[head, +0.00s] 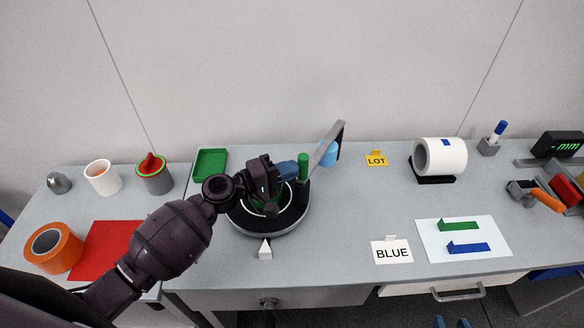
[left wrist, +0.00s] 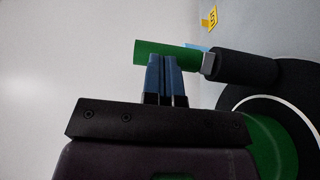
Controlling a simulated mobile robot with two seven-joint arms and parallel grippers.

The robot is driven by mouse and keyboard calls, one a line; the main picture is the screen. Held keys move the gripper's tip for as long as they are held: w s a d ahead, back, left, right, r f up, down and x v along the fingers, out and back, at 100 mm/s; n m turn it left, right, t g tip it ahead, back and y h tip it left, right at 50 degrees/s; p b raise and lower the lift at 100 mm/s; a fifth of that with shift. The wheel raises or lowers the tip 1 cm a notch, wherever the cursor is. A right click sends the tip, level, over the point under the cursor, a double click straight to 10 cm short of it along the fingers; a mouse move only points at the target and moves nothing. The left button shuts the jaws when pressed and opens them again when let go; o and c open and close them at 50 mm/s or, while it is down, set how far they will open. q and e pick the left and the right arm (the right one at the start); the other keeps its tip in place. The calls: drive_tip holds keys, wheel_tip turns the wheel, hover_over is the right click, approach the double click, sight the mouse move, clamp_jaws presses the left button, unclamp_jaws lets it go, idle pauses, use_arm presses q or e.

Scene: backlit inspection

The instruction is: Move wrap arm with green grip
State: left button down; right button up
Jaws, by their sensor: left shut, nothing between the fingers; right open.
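In the left wrist view the green grip (left wrist: 148,52) lies sideways, joined to a black bar (left wrist: 245,67) with a grey end. My left gripper (head: 294,170) has its blue fingers shut and empty beside the grip. In the left wrist view my left gripper's fingers (left wrist: 166,57) overlap the grip's lower edge; I cannot tell if they touch.
A green tray (head: 210,165), cups and an orange roll (head: 68,249) are at left. A white triangular marker (head: 265,249) stands before the turntable. A white roll (head: 449,156), a BLUE card (head: 391,252) and a pale sheet (head: 493,233) with green and blue pieces are at right.

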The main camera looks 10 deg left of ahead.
use_arm(q)
drive_tip(key=b+v, duration=0.2)
drive_tip(key=v, duration=0.8)
use_arm(e)
drive_tip(key=shift+s+f, duration=0.25)
drive_tip(key=shift+f, duration=0.5)
drive_tip(key=shift+s+f, duration=0.25)
drive_tip(key=shift+f, duration=0.5)
